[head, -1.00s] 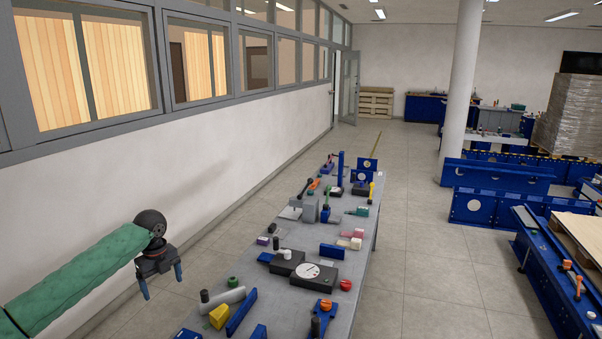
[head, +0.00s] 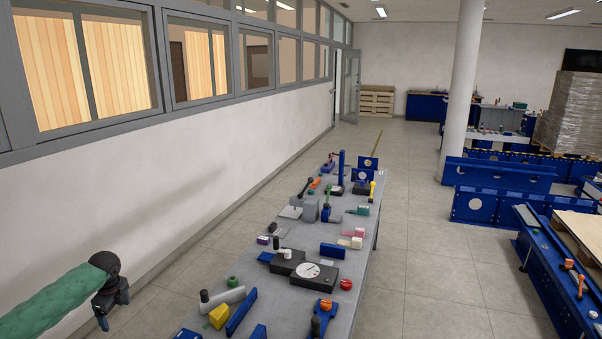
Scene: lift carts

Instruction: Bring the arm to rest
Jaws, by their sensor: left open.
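My left arm, in a green sleeve, comes in from the left edge of the head view. Its left gripper (head: 115,309) hangs at the lower left with its blue-tipped fingers apart and nothing between them. It is beside the long grey table, to the left of it, in front of the white wall, and touches nothing that I can see. My right arm and right gripper do not show.
A long grey table (head: 352,272) carries several tools and blocks, among them a yellow block (head: 219,316) and a black box with a white dial (head: 312,272). Blue lift carts (head: 555,275) stand at the right. The tiled floor between is clear.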

